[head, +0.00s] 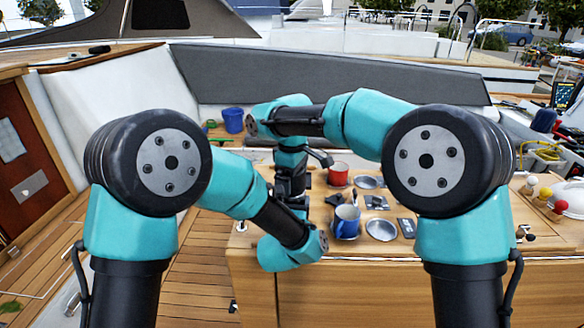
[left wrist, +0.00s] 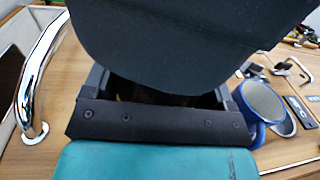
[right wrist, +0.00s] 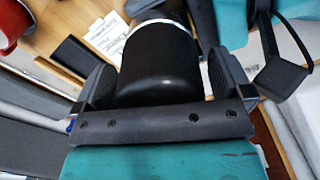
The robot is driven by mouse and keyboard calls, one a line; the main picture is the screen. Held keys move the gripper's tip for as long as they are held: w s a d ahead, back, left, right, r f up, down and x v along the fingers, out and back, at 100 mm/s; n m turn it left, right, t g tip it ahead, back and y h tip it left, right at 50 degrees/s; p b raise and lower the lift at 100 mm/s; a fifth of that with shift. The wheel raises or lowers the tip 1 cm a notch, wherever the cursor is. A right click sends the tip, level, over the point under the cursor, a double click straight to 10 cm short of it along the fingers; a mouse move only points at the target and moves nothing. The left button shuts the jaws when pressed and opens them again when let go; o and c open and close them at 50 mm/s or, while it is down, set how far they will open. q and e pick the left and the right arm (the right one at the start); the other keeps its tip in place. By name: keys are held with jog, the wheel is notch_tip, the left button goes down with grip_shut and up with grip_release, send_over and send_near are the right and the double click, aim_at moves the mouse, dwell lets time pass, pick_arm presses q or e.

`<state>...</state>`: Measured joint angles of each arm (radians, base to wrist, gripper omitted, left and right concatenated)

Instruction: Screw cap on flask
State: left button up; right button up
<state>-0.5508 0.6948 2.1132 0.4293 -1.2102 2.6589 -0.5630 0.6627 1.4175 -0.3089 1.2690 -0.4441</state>
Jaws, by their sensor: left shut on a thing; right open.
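A dark flask (left wrist: 190,40) fills the top of the left wrist view, very close. My left gripper (left wrist: 165,92) is shut on it. In the right wrist view a black cap-like cylinder (right wrist: 158,75) with a silver ring stands between the two fingers of my right gripper (right wrist: 160,90). The right gripper is open around it; I cannot tell whether the fingers touch it. A dark body continues beyond the ring. In the head view the grippers meet one above the other over the left part of the table, and my arms largely hide the flask and cap.
A blue bucket (head: 233,120) stands behind. A chrome rail (left wrist: 42,75) rises at left in the left wrist view.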

jog(key=shift+f, duration=0.35)
jog(key=shift+c, duration=0.4)
jog(key=c, duration=0.9)
jog(key=shift+o, duration=0.2)
jog(key=m, duration=0.5)
jog(key=o, duration=1)
jog(key=shift+r, duration=0.15)
notch_tip(320, 180, up, 12)
jog(key=shift+f, duration=0.1)
pick_arm(q)
jog(key=o, duration=1.7)
jog(key=shift+c, duration=0.2)
